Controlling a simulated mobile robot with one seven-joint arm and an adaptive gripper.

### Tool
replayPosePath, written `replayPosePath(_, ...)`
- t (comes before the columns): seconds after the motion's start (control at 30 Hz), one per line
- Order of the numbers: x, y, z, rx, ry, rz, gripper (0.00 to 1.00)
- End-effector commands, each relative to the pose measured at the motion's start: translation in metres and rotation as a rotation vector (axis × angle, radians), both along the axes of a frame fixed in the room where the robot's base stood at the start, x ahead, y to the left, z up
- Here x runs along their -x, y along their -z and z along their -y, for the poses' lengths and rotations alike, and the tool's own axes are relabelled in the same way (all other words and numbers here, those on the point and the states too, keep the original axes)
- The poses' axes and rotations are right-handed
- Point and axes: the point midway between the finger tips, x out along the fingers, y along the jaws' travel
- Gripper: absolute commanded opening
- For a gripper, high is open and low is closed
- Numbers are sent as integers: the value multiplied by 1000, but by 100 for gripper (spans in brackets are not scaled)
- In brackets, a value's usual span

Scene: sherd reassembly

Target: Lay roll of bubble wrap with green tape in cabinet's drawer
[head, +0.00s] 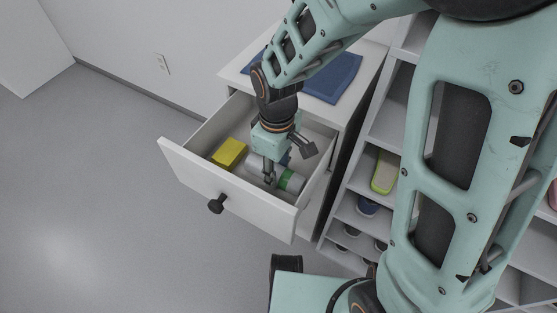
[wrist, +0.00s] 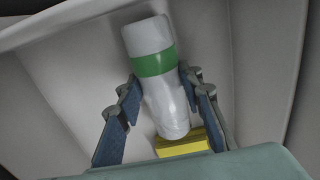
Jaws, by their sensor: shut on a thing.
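The roll of bubble wrap (wrist: 166,98) is pale and cylindrical, with a green tape band (wrist: 154,63) around it. In the head view the roll (head: 294,182) is inside the cabinet's open drawer (head: 248,189), lying along the drawer's width, partly hidden by my gripper. My gripper (head: 269,182) reaches down into the drawer and is shut on the roll. In the wrist view its two blue fingers (wrist: 160,98) stand on either side of the roll. I cannot tell whether the roll touches the drawer floor.
A yellow block (head: 229,153) lies in the drawer, left of the roll; in the wrist view it sits at the roll's lower end. A blue mat (head: 340,80) lies on the cabinet top. Shelves with shoes (head: 384,172) stand to the right.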

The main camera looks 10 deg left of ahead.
Motion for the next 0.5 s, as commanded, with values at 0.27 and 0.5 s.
replayPosePath(0.27, 0, 3, 0, 0, 0, 0, 43)
replayPosePath(0.5, 0, 3, 0, 0, 1, 0, 51)
